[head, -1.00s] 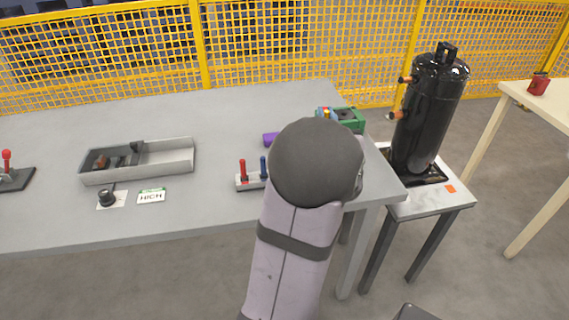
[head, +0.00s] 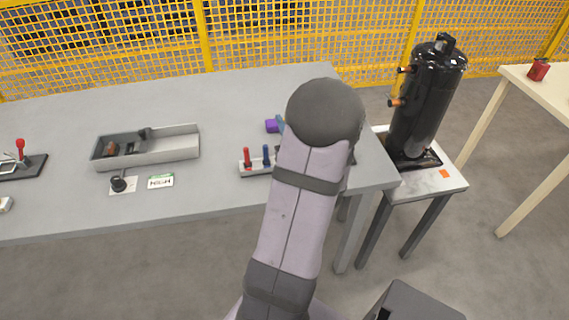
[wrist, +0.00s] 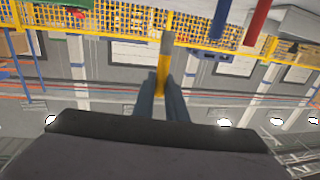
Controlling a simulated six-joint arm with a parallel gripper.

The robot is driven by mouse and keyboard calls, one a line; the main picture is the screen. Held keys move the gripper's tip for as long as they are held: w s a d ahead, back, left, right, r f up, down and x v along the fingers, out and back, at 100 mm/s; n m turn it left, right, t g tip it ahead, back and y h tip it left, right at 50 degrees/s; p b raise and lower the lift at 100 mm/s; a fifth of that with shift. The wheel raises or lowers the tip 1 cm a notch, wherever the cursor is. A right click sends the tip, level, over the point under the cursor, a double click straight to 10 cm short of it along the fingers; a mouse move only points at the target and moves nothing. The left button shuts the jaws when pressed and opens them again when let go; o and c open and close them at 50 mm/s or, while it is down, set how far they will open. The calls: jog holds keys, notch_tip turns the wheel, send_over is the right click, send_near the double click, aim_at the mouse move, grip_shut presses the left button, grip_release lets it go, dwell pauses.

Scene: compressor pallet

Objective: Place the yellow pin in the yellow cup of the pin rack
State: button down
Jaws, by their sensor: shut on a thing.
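My gripper (wrist: 162,84) is shut on the yellow pin (wrist: 163,70), which has a grey end, in the wrist view. The pin points away from the fingers and its grey end is free. The pin rack (head: 246,171) is a pale block on the table, partly behind my arm in the head view. A red pin (head: 247,157) and a blue pin (head: 266,155) stand upright in it. These red (wrist: 258,22) and blue (wrist: 222,15) pins show at the top right of the wrist view, apart from the held pin. The yellow cup is not visible; my arm hides my gripper in the head view.
A grey tray (head: 178,153) with parts, a black knob (head: 119,183) and a HIGH card (head: 160,181) lie left of the rack. A purple block (head: 272,126) is behind it. A black compressor (head: 426,105) stands on a stand at right. The table's middle is clear.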

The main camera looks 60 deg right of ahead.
jog(key=shift+w+a+r, duration=0.15)
jog(key=shift+r, duration=0.65)
jog(key=shift+f, duration=5)
jog(key=shift+f+b, duration=0.15)
jog(key=shift+b, duration=0.2)
jog(key=c, duration=1.8)
grip_release()
